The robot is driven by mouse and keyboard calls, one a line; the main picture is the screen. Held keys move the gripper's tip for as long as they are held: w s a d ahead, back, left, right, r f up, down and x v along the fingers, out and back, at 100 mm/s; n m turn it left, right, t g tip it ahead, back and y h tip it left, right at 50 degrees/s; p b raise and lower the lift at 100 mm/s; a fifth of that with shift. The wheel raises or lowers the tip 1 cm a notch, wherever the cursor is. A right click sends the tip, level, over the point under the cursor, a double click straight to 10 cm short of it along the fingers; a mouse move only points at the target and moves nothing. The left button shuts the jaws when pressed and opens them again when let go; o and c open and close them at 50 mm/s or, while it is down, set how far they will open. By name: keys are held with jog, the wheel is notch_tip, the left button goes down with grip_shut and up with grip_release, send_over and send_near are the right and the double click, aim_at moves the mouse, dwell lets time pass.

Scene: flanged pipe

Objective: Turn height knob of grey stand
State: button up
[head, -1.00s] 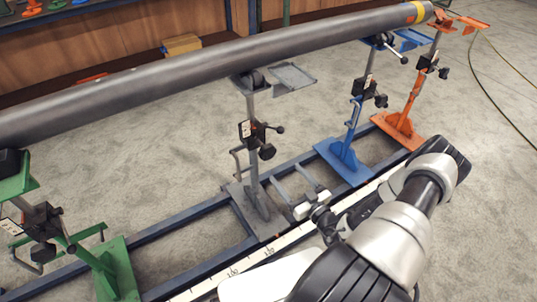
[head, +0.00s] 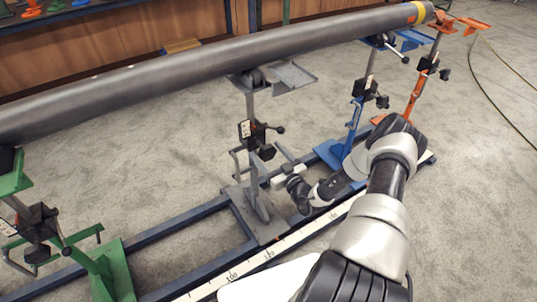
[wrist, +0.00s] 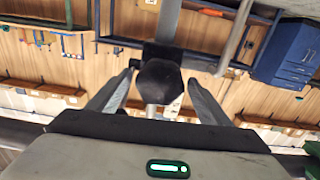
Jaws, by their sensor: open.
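The grey stand (head: 260,212) stands on the blue rail frame and holds up the pipe (head: 200,60). Its black height knob (head: 267,152) sits on the block at mid-post. My gripper (head: 272,166) is at the front right of this knob, pointing at it. In the wrist view the dark, faceted knob (wrist: 160,82) appears between the two fingers of my open gripper (wrist: 160,95), with a gap on each side. The fingertips are close to the knob, but I cannot tell how far they reach around it. Nothing is held.
The blue stand (head: 352,130) and orange stand (head: 420,85) are to the right; the green stand (head: 105,265) is at the left. A small lever (head: 277,129) sticks out just above the knob. A white ruler strip (head: 270,255) runs along the frame.

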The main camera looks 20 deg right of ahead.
jog(key=c, duration=1)
jog(key=shift+c, duration=0.2)
jog(key=shift+n, duration=0.3)
jog(key=n, duration=0.3)
jog(key=shift+s+n+p, duration=0.1)
jog(key=shift+n+p, duration=0.3)
jog(key=n+p, duration=0.1)
jog(key=n, duration=0.3)
jog(key=shift+n, duration=0.3)
jog(key=n+p, duration=0.1)
jog(key=n, duration=0.5)
jog(key=shift+f+p, duration=0.1)
jog(key=shift+p, duration=0.3)
jog(key=n+p, duration=0.1)
jog(key=n, duration=0.5)
jog(key=shift+f+n+p, duration=0.1)
jog(key=shift+n+p, duration=0.2)
